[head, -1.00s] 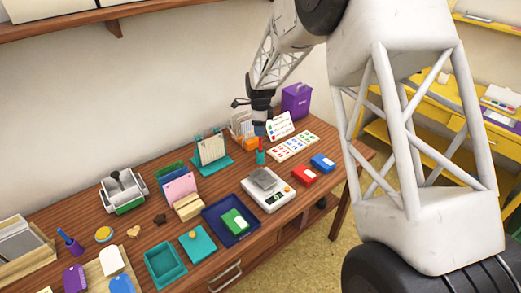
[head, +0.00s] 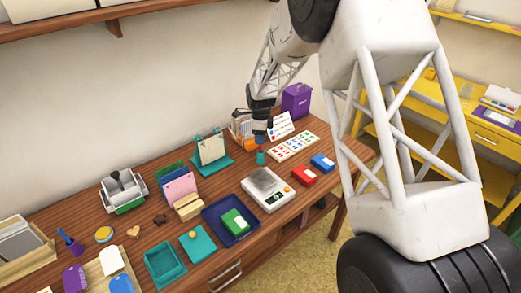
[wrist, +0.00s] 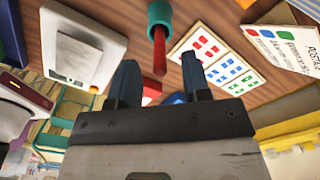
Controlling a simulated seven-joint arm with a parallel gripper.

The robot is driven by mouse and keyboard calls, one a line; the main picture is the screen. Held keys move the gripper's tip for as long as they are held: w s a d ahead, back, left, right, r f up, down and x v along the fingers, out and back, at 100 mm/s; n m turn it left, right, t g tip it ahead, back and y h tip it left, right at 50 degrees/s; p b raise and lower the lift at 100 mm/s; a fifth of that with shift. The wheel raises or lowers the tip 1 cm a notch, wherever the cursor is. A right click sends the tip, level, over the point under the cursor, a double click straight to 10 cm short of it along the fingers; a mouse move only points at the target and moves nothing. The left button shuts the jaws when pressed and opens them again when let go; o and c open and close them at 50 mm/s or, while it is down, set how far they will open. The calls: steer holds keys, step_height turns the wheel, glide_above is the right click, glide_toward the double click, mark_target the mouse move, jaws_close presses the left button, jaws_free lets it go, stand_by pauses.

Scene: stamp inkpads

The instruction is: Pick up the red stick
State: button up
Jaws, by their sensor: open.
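The red stick (wrist: 159,52) stands in a small round teal holder (wrist: 159,14) on the wooden desk. In the head view only a bit of the red stick (head: 260,148) shows above the teal holder (head: 260,158). My gripper (head: 261,136) is just above it there, pointing down. In the wrist view my gripper (wrist: 159,66) is open, with one blue finger on each side of the stick's line. The stick's free end points toward the space between the fingers. I see no contact.
A grey-topped scale (head: 266,184), red inkpad (head: 304,177) and blue inkpad (head: 323,162) are in front. A teal stand (head: 211,158) is left, and a purple box (head: 297,100) is behind.

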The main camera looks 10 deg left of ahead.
mark_target(260, 149)
steer(key=shift+f, duration=1.85)
jaws_close()
